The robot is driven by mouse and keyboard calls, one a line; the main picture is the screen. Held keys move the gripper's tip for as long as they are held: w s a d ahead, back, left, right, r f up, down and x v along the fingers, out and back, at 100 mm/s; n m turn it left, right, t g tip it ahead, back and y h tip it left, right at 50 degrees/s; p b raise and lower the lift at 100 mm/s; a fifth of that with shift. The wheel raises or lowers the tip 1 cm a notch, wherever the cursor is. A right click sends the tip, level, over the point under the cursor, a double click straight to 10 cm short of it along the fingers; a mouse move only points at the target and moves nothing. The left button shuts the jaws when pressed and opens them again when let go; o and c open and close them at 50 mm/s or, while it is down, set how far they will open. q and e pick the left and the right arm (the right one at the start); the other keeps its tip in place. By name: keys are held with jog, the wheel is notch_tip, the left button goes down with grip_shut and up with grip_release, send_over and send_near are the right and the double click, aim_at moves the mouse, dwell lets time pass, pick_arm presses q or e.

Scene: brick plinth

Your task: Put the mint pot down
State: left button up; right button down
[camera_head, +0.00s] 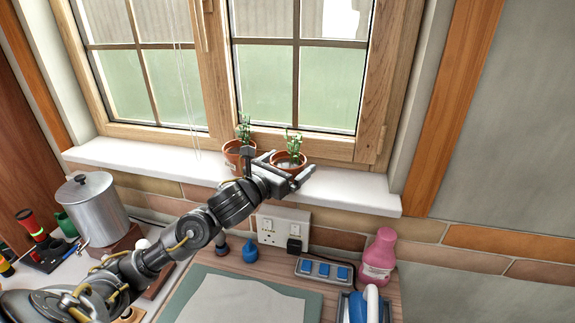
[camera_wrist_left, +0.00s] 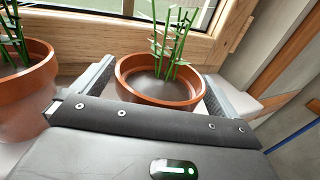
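A terracotta pot with a green-stemmed plant (camera_head: 289,162) stands upright on the white window sill; I take it for the mint pot. In the left wrist view this pot (camera_wrist_left: 160,92) is between the two fingers, with its lower part hidden by the gripper body. My left gripper (camera_head: 279,162) is open around it, the fingers spread wide to either side. Small gaps seem to show between fingers and pot. A second, similar potted plant (camera_head: 238,158) stands just left, close to the left finger; it also shows in the left wrist view (camera_wrist_left: 25,100). My right gripper is out of view.
The window (camera_head: 300,65) rises behind the sill (camera_head: 345,187). Below are a socket plate (camera_head: 284,228), a switched power strip (camera_head: 324,270), a pink bottle (camera_head: 380,257) and a green-edged mat (camera_head: 312,300). A metal pot (camera_head: 94,212) stands left. The sill's right part is clear.

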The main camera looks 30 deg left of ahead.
pick_arm(q)
jog(key=shift+r, duration=0.2)
jog(key=shift+s+f, duration=0.15)
jog(key=shift+s, duration=0.1)
jog(key=s+a+p, duration=0.1)
jog(key=s+p, duration=0.4)
jog(key=s, duration=0.6)
jog(key=shift+s+a, duration=0.25)
jog(key=shift+a, duration=0.1)
